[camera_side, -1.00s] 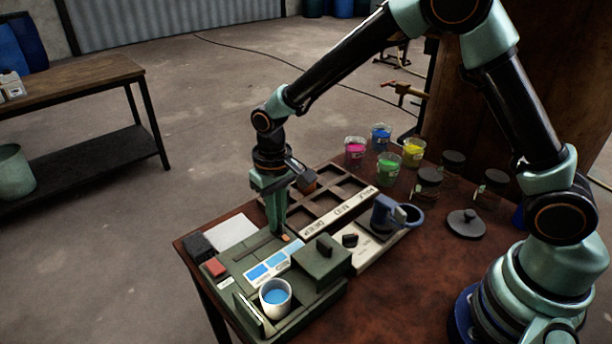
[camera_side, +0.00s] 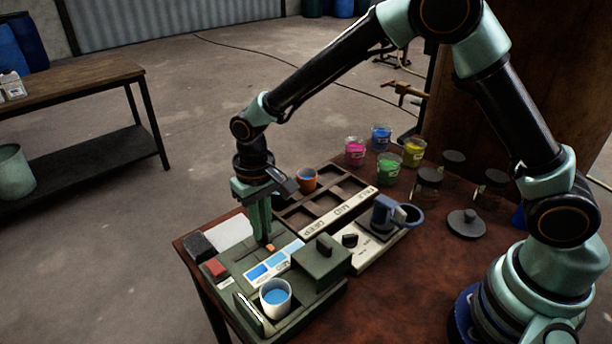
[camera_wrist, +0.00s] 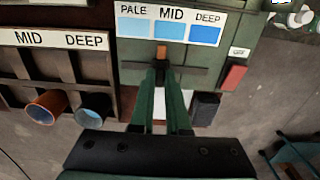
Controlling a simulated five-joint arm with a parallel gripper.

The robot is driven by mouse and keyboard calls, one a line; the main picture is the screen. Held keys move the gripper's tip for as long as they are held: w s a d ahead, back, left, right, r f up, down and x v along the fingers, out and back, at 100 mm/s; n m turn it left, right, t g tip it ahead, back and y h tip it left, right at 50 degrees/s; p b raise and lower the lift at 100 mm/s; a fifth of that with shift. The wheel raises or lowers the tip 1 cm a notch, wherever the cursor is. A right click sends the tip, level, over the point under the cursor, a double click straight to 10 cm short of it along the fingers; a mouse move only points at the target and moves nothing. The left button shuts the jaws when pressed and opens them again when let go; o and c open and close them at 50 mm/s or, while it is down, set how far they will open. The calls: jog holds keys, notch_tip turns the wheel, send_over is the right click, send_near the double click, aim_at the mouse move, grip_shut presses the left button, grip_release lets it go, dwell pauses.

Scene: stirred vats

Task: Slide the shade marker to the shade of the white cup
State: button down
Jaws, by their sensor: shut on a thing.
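The shade marker is a small orange tab (camera_side: 270,247) in a slot beside the shade strip (camera_side: 275,263), which has pale, mid and deep blue patches. In the wrist view the marker (camera_wrist: 162,51) stands below the MID patch (camera_wrist: 169,30). My gripper (camera_side: 266,243) points down, shut on the marker; its fingertips also show in the wrist view (camera_wrist: 160,68). The white cup (camera_side: 275,304) holds mid-blue liquid and stands on the green station at its front, apart from my gripper.
A red OFF button (camera_side: 215,267) and a dark block (camera_side: 200,246) sit left of the strip. A green lidded box (camera_side: 321,261) stands right of the cup. Several paint jars stand farther back.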

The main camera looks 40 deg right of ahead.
aim_at(260, 242)
jog(key=shift+a, duration=0.4)
jog(key=c, duration=0.9)
grip_release()
jog(key=shift+r, duration=0.15)
notch_tip(260, 242, up, 12)
